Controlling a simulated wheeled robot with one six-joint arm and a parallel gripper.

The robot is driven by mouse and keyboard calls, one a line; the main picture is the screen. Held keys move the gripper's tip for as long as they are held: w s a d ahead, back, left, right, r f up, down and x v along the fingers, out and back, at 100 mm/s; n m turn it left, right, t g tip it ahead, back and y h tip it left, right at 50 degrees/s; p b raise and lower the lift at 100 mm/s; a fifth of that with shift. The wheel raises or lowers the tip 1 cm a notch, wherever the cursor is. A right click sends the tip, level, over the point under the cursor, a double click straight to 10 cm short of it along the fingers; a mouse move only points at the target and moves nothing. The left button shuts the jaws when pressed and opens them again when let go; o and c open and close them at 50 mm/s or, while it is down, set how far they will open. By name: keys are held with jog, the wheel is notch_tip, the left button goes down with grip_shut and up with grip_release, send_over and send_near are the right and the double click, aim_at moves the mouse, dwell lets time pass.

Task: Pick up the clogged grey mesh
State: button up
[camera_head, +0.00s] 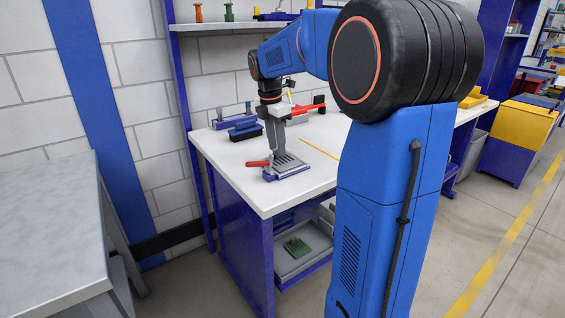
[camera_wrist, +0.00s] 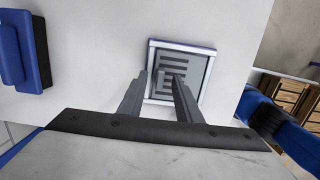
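A grey slotted plate, which looks like the grey mesh (camera_head: 290,168), lies flat in a pale-rimmed blue frame on the white worktop (camera_head: 240,168). It also shows in the wrist view (camera_wrist: 192,66), with dark slots across it. My gripper (camera_head: 280,153) points down over the plate. In the wrist view my gripper's two grey fingers (camera_wrist: 160,80) are apart, with part of the slotted plate visible between them. The right fingertip overlaps the plate. I cannot tell whether the fingers touch it. Clogging cannot be made out at this size.
A red-handled item (camera_head: 258,163) lies against the frame's left side. Blue and black items (camera_head: 240,127) stand behind it; a red-and-black tool (camera_head: 308,107) lies farther back. A green item (camera_head: 296,246) lies in a grey tray below. The front worktop is clear.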

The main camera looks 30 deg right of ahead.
grip_shut()
